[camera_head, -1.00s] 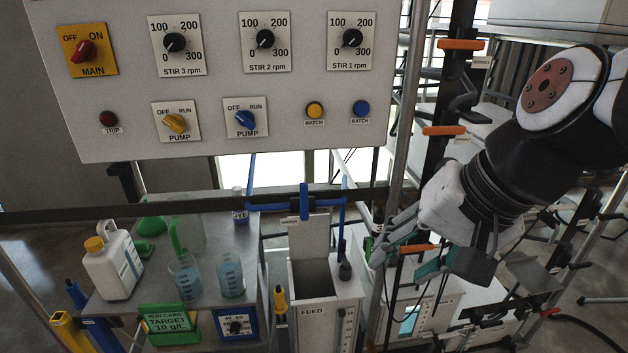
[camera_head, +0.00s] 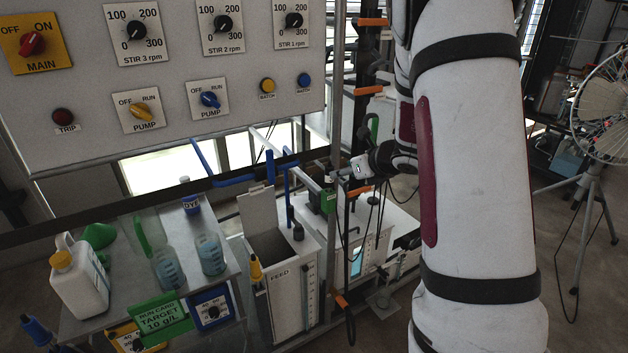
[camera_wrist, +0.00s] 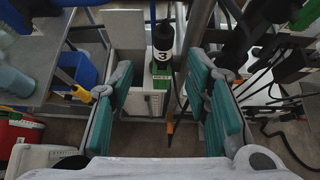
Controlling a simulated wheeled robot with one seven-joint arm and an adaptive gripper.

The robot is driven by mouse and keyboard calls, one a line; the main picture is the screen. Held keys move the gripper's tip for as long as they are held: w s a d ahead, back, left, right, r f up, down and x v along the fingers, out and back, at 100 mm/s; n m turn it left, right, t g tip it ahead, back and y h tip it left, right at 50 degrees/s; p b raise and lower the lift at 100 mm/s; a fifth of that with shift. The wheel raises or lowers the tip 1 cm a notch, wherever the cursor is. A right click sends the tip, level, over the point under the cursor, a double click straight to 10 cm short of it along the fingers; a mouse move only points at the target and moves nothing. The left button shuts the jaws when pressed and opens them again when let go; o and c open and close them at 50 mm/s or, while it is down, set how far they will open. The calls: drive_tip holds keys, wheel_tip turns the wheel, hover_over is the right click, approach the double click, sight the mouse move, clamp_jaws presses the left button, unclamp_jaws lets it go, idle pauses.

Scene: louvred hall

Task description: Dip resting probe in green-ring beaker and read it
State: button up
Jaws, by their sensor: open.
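My gripper (camera_wrist: 163,78) is open in the wrist view, its teal pads apart with nothing gripped. Beyond and between them is an upright black cylinder marked 3 (camera_wrist: 163,42) with a green block (camera_wrist: 161,76) below it; I cannot tell if this is the probe. In the head view a green block (camera_head: 328,201) stands near my gripper (camera_head: 350,172), whose fingers are mostly unclear. Two beakers of blue liquid, the left one (camera_head: 168,272) and the right one (camera_head: 210,256), stand on the side table. I cannot make out a green ring on either.
The FEED box (camera_head: 282,285) stands right of the table (camera_head: 125,295). A white jug (camera_head: 78,280) and a green run card (camera_head: 155,316) reading TARGET 10 g/L are on the table. The control panel (camera_head: 170,90) hangs above. A post with orange clips (camera_head: 369,90) stands near my arm.

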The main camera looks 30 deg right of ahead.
sight(329, 186)
drive_tip(key=shift+d+b+x, duration=0.1)
drive_tip(key=shift+b+x, duration=1.3)
drive_tip(key=shift+x, duration=1.15)
drive_tip(key=shift+d+b+x, duration=0.15)
drive_tip(key=shift+b+x, duration=1.2)
drive_tip(key=shift+x, duration=1.15)
drive_tip(key=shift+f, duration=0.15)
clamp_jaws()
